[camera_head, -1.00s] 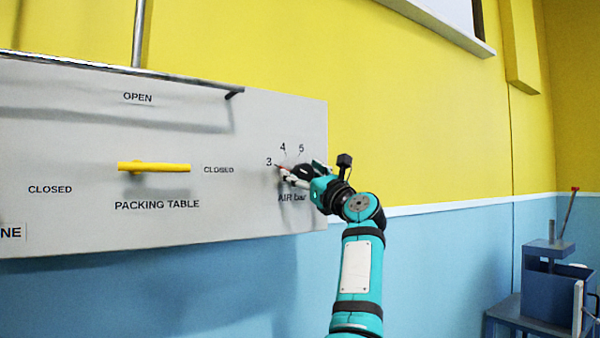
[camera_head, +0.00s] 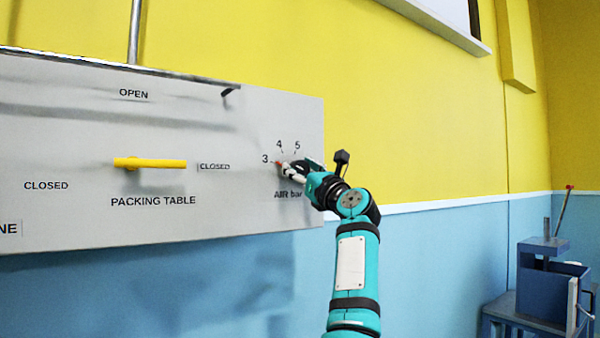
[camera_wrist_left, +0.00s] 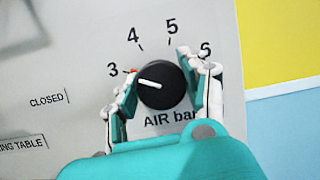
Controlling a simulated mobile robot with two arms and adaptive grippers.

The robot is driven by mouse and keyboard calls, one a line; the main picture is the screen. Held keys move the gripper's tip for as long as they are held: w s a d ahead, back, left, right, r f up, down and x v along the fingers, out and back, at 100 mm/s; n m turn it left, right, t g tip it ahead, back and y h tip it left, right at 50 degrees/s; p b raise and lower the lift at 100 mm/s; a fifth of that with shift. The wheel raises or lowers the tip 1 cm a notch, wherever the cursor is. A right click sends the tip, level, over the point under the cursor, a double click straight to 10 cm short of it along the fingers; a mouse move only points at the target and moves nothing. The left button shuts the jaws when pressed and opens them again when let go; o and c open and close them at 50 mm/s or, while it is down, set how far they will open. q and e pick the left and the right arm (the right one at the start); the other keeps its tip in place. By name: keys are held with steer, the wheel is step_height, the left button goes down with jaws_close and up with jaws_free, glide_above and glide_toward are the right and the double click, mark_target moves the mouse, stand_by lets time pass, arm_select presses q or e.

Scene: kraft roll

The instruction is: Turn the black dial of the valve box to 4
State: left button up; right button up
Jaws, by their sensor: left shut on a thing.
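The black dial (camera_wrist_left: 168,97) sits on the grey valve box panel (camera_head: 240,205), above the label "AIR bar". Its white pointer line points left, close to the 3 and slightly below its tick. The 4 (camera_wrist_left: 133,35) is up and left of the dial, with 5 and 6 further round to the right. My left gripper (camera_wrist_left: 165,80) is shut on the dial, one finger on each side. In the head view the left gripper (camera_head: 294,169) hides most of the dial. A small red mark shows beside the left finger. My right gripper is in neither view.
A yellow handle (camera_head: 150,163) stands out from the panel to the left, above "PACKING TABLE". A metal pipe (camera_head: 135,30) rises behind the panel. The wall right of the panel is clear.

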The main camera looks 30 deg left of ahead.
arm_select(q)
steer(key=m+t+h+b, duration=0.1)
steer(key=m, duration=0.2)
steer(key=m+t+h+b, duration=0.1)
steer(key=m, duration=0.2)
steer(key=shift+f+m+t, duration=0.1)
steer(key=shift+m+t, duration=0.3)
steer(key=shift+m+t+h+b, duration=0.5)
steer(key=shift+m+h+b, duration=0.7)
steer(key=shift+m, duration=0.9)
steer(key=o, duration=1.2)
steer(key=shift+w, duration=0.1)
